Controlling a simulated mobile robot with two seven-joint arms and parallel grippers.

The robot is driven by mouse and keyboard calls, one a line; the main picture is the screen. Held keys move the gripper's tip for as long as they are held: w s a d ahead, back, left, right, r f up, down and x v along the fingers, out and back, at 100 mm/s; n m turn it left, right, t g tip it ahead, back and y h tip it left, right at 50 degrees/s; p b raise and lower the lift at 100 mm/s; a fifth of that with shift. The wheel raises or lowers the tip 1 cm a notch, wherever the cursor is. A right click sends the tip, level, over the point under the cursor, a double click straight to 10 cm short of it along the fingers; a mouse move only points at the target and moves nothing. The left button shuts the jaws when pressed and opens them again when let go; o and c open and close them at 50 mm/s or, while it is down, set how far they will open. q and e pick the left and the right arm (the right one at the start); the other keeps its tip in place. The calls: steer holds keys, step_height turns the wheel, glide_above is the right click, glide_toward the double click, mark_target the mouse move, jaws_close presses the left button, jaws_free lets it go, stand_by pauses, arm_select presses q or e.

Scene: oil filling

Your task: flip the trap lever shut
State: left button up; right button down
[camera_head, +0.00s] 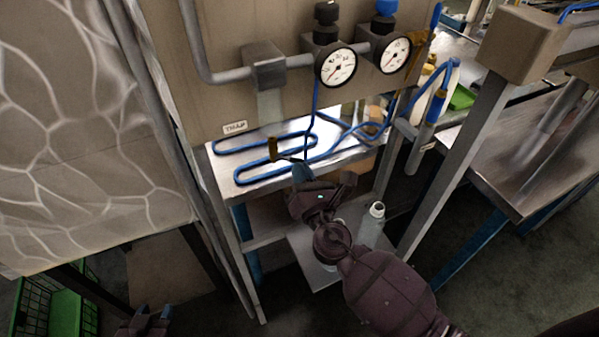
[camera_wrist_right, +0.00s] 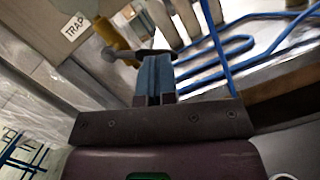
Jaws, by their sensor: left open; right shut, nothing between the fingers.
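The trap valve has a brass body (camera_head: 272,149) below the TRAP label (camera_head: 235,127), and its small lever (camera_head: 289,160) points right toward my right gripper. My right gripper (camera_head: 302,173) is shut and empty, its blue fingertips right by the lever's end. In the right wrist view the brass body (camera_wrist_right: 116,42) is left of my closed blue fingers (camera_wrist_right: 154,78), and the dark lever (camera_wrist_right: 150,54) crosses just beyond their tips. I cannot tell whether they touch. My left gripper (camera_head: 152,314) is open and empty at the lower left, partly cut off by the frame edge.
Blue tubing (camera_head: 262,172) loops over the bench shelf behind the valve. Two gauges (camera_head: 337,66) sit on the panel above. A clear bottle (camera_head: 372,225) stands on a lower shelf beside my right forearm. A grey post (camera_head: 455,165) rises to the right.

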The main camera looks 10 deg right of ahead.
arm_select(q)
steer(key=shift+w+r+p, duration=0.1)
steer(key=shift+r+p, duration=0.7)
steer(key=shift+r, duration=0.2)
arm_select(e)
steer(key=shift+w+d+r+n+y, duration=0.1)
steer(key=shift+d+r+n+y, duration=0.2)
steer(key=shift+n, duration=0.7)
steer(key=shift+w+d+r+n+y, duration=0.15)
steer(key=shift+r+n+y, duration=0.2)
steer(key=shift+n, duration=0.65)
steer(key=shift+s, duration=0.1)
